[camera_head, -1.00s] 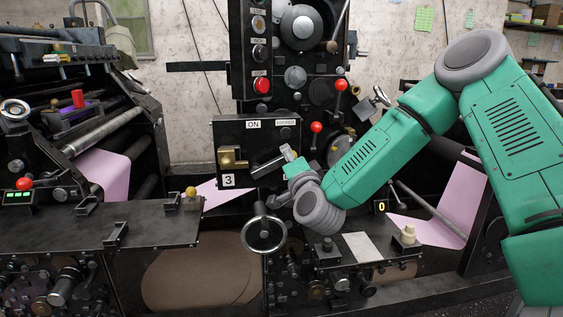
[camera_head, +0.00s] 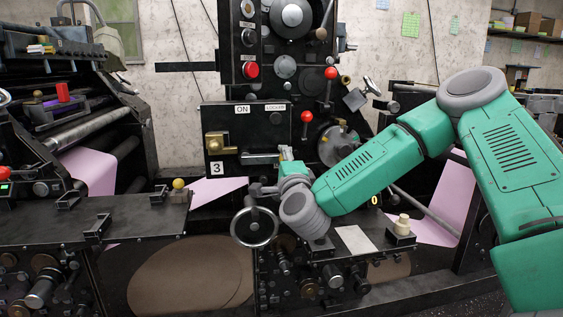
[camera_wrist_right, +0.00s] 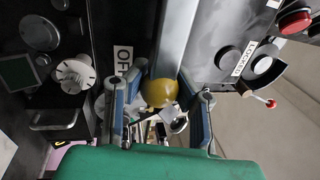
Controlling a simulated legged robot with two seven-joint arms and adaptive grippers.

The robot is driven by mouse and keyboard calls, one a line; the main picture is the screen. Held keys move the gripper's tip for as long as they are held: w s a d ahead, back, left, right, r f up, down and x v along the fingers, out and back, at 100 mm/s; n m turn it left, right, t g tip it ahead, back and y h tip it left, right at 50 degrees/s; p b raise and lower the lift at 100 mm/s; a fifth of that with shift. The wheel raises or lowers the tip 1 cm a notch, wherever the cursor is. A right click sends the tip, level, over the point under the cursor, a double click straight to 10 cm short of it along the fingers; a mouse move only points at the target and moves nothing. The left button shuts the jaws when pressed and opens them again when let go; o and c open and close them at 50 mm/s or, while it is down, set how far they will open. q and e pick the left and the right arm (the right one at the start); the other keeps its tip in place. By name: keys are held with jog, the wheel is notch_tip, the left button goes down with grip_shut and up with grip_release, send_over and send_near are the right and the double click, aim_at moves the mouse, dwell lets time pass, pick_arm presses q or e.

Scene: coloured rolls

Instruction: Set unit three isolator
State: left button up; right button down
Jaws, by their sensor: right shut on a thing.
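The unit three isolator panel (camera_head: 293,133) is a black plate with ON, LOCKED and 3 labels and a brass block at its left. Its grey lever (camera_head: 258,158) lies about level in the head view, running right from the brass block to my right gripper (camera_head: 284,160). In the right wrist view the lever (camera_wrist_right: 176,40) ends in a brass-coloured knob (camera_wrist_right: 160,92) between the fingers of my right gripper (camera_wrist_right: 166,108), which is shut on the lever's end. An OFF label (camera_wrist_right: 123,60) shows there beside the lever. My left gripper is out of view.
A handwheel (camera_head: 255,227) stands just below my right gripper. A red-knobbed lever (camera_head: 305,117) rises right of the panel, and a red button (camera_head: 251,70) sits above. A black bench (camera_head: 120,215) with a yellow knob is at the left.

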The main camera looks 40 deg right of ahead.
jog(key=shift+s+f, duration=0.2)
jog(key=shift+f, duration=0.35)
jog(key=c, duration=1.8)
grip_release()
jog(key=o, duration=0.6)
jog(key=shift+s+d, duration=0.1)
jog(key=shift+s, duration=0.1)
jog(key=shift+s+r, duration=0.1)
jog(key=shift+r, duration=0.1)
jog(key=v, duration=1.1)
jog(key=shift+s+a, duration=0.25)
jog(key=shift+s, duration=0.05)
